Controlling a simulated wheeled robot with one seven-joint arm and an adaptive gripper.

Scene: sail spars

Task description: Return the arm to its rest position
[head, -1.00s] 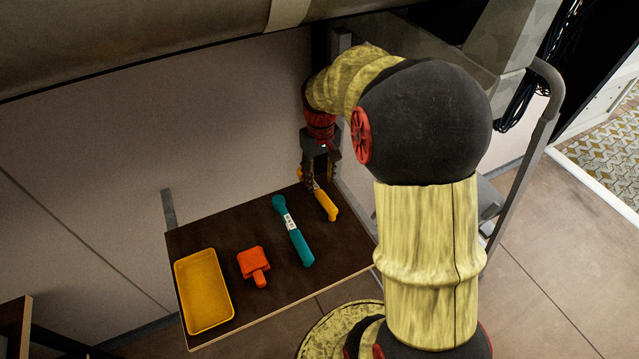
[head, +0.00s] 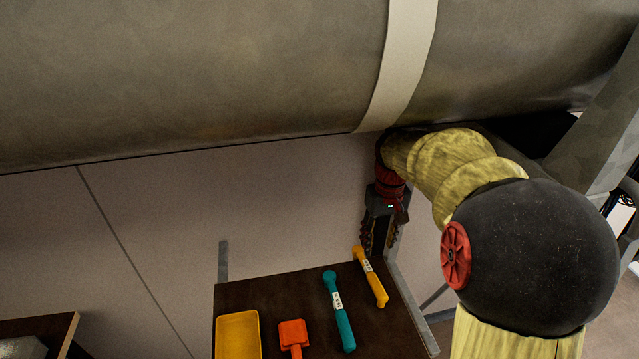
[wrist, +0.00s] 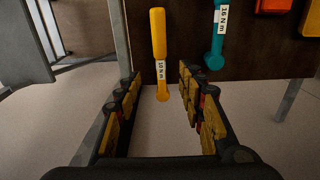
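My gripper (head: 378,250) hangs fingers down near the back edge of the dark table (head: 285,297). In the wrist view its two fingers are apart with nothing held between them. A yellow wrench (head: 373,279) with a white label lies on the table just beyond the fingertips. In the wrist view the yellow wrench (wrist: 158,35) shows past the open fingers, its head reaching over the table edge. My arm bends over from the right side of the head view.
A teal wrench (head: 341,318), an orange tool (head: 292,335) and a yellow tray (head: 238,337) lie to the left on the table. A large grey cylinder (head: 200,75) spans overhead, close above my wrist. Grey posts (head: 412,302) stand at the table's right side.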

